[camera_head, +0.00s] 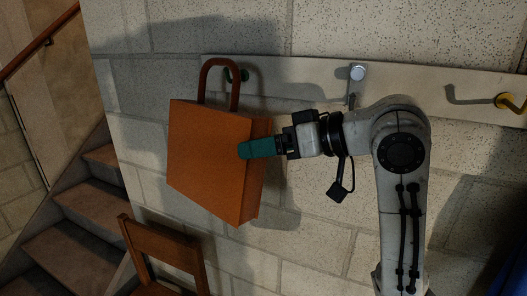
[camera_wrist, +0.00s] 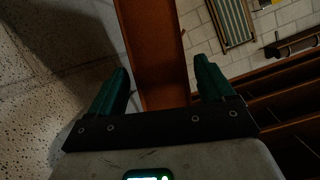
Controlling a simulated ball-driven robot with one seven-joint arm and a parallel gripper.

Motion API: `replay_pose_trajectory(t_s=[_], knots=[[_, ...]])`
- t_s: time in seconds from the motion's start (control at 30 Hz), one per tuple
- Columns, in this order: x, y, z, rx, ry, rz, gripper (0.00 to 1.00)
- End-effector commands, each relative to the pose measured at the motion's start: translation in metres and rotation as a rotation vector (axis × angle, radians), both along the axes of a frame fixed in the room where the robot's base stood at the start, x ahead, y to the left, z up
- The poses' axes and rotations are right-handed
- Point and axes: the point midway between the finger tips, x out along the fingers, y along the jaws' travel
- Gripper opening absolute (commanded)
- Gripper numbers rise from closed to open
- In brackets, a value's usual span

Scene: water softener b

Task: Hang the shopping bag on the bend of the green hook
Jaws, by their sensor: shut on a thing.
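The orange-brown shopping bag (camera_head: 205,155) is up against the wall at the left in the head view, a little tilted, its loop handle (camera_head: 220,64) upward. The green hook (camera_head: 244,75) is on the wall rail, partly hidden by the right side of the handle. Green shows on both sides of that strand; I cannot tell whether the handle rests on the bend. My gripper (camera_head: 243,150) with teal fingers is shut on the bag's right side. In the wrist view the bag (camera_wrist: 155,50) runs between the fingers of my gripper (camera_wrist: 160,85).
A pale rail (camera_head: 300,75) on the block wall also carries a silver hook (camera_head: 357,73) and a yellow hook (camera_head: 508,101). A wooden chair (camera_head: 165,245) stands below the bag. Stairs (camera_head: 65,225) and a handrail (camera_head: 40,42) are at the left.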

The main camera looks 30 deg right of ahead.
Motion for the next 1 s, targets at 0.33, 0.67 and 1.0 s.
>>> replay_pose_trajectory(t_s=[0.33, 0.67, 1.0], knots=[[0.011, -0.016, -0.002, 0.000, -0.003, -0.001, 0.09], [0.021, -0.029, -0.006, 0.001, -0.002, -0.001, 0.09], [0.026, -0.036, -0.021, 0.002, -0.003, 0.000, 0.09]])
